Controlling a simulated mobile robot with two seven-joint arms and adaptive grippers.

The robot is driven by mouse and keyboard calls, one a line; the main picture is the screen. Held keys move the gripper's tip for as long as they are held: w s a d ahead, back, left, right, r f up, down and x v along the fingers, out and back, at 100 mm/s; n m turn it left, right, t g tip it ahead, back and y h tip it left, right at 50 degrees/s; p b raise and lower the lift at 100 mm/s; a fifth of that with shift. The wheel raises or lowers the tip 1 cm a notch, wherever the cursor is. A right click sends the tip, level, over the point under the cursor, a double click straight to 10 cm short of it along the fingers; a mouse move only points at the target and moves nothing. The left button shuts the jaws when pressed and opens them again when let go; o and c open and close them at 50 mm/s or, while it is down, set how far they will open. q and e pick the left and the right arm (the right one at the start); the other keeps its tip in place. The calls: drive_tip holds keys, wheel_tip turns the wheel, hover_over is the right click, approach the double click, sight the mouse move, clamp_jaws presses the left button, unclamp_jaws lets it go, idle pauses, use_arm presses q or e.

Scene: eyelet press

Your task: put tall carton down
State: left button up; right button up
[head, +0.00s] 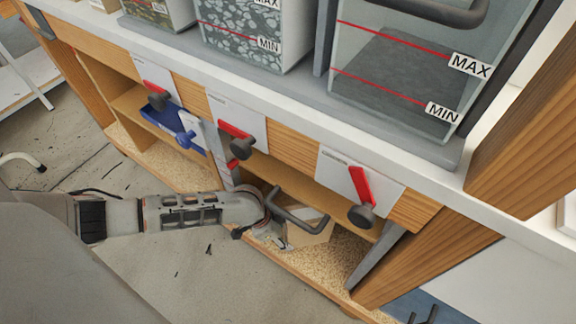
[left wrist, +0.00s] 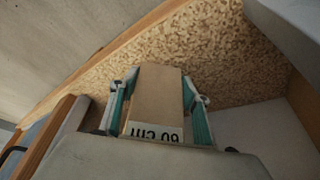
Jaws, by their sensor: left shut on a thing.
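The tall carton (left wrist: 155,90) is plain brown cardboard with a white label reading "60 cm", upside down in the left wrist view. My left gripper (left wrist: 158,106) is shut on it, with one teal-padded finger against each side. In the head view the carton (head: 312,231) is partly hidden behind my left gripper (head: 284,225) and a dark handle. It is at the lower shelf (head: 345,268) of the bench, over the speckled shelf board. I cannot tell whether it touches the board. My right gripper is not in view.
Speckled board (left wrist: 200,45) lies bare beyond the carton. A grey slanted support (head: 377,257) and a wooden post (head: 425,262) stand right of it. Red levers (head: 361,187) with dark knobs hang above. A blue tray (head: 172,128) sits in the left bay. Clear bins (head: 400,70) stand on top.

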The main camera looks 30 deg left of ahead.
use_arm(q)
drive_tip(key=shift+w+f, duration=0.1)
drive_tip(key=shift+c, duration=0.8)
drive_tip(key=shift+w+r, duration=0.1)
drive_tip(key=shift+r, duration=0.1)
drive_tip(key=shift+f, duration=0.25)
drive_tip(key=o, duration=1.6)
drive_tip(key=shift+c, duration=0.2)
drive_tip(key=shift+r, duration=0.1)
